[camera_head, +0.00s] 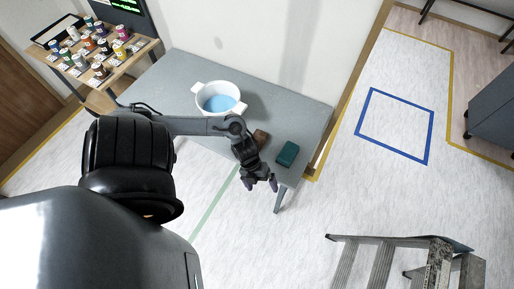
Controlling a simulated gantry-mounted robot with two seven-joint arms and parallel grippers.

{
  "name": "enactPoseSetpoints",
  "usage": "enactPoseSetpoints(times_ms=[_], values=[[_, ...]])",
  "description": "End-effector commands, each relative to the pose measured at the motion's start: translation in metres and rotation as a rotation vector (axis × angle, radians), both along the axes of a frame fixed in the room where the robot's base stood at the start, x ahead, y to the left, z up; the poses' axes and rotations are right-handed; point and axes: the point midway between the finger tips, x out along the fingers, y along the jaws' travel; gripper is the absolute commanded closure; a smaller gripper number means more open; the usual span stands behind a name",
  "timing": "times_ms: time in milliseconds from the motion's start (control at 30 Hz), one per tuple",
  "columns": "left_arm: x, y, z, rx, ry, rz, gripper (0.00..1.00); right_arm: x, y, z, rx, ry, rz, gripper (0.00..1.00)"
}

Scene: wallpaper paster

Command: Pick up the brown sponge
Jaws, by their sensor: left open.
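The brown sponge (262,137) lies on the grey table (178,75), near its front edge. My left arm partly covers it. My left gripper (261,186) is open and empty. In the picture it sits just below the sponge, in front of the table edge. Its height against the tabletop is hard to judge. My right gripper is not in view.
A teal block (288,153) lies right of the sponge. A white pot (219,98) with blue liquid stands behind it. A shelf (143,49) with several jars is at the upper left. A stepladder (385,262) stands at the lower right. The floor between is clear.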

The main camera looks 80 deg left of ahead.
Motion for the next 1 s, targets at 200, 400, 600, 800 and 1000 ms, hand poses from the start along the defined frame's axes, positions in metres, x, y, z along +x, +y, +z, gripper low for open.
enactPoseSetpoints(times_ms=[200,400,600,800,1000], values=[[-0.005,0.145,-0.023,0.166,0.145,-0.183,0.0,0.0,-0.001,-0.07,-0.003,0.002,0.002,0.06],[0.028,0.229,0.0,0.359,0.176,-0.218,0.0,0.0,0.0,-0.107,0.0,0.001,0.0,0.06],[0.048,0.249,0.009,0.442,0.164,-0.251,0.0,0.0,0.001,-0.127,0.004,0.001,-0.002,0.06],[0.048,0.249,-0.015,0.443,0.164,-0.251,0.0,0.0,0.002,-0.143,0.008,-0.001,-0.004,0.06],[0.049,0.248,-0.04,0.442,0.161,-0.25,0.0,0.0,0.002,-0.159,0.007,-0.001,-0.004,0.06]])
